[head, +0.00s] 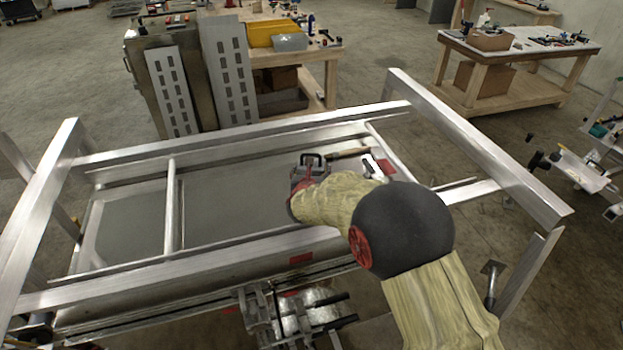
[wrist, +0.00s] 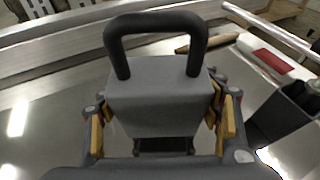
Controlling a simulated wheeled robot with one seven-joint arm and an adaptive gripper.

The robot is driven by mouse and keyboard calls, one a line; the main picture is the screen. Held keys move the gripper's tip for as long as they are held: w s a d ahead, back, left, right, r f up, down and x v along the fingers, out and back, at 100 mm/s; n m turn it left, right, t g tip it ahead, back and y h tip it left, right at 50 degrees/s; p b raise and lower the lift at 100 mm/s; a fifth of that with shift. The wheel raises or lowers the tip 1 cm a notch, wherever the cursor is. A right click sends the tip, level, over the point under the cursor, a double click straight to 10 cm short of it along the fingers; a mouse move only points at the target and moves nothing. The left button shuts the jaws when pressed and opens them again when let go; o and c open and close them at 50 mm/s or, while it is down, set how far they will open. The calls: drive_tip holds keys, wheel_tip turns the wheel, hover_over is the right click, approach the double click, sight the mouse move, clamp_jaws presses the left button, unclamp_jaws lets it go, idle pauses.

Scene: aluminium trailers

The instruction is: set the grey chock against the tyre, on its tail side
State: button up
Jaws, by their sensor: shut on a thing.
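The grey chock (wrist: 155,95) has a dark looped handle on top. It fills the middle of the wrist view, between the yellow-padded fingers of my gripper (wrist: 162,122). My gripper is shut on it. In the head view the chock (head: 298,173) shows at the end of my arm, above the trailer bed, with my gripper (head: 308,183) partly hidden by my wrist. I cannot tell whether the chock touches the surface below. I cannot make out the tyre in either view.
The aluminium trailer frame (head: 250,134) surrounds the bed, with raised rails and a crossbar (head: 173,205). A wooden-handled tool (wrist: 207,42) and a red-marked pale item (wrist: 275,60) lie beyond the chock. Workbenches (head: 520,45) stand behind. Clamps (head: 290,320) sit in front.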

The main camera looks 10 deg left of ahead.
drive_tip(key=shift+w+a+f, duration=0.1)
drive_tip(key=shift+f, duration=1.4)
drive_tip(key=shift+f, duration=0.1)
drive_tip(key=o, duration=1.6)
drive_tip(key=shift+f, duration=0.15)
drive_tip(key=shift+o, duration=0.4)
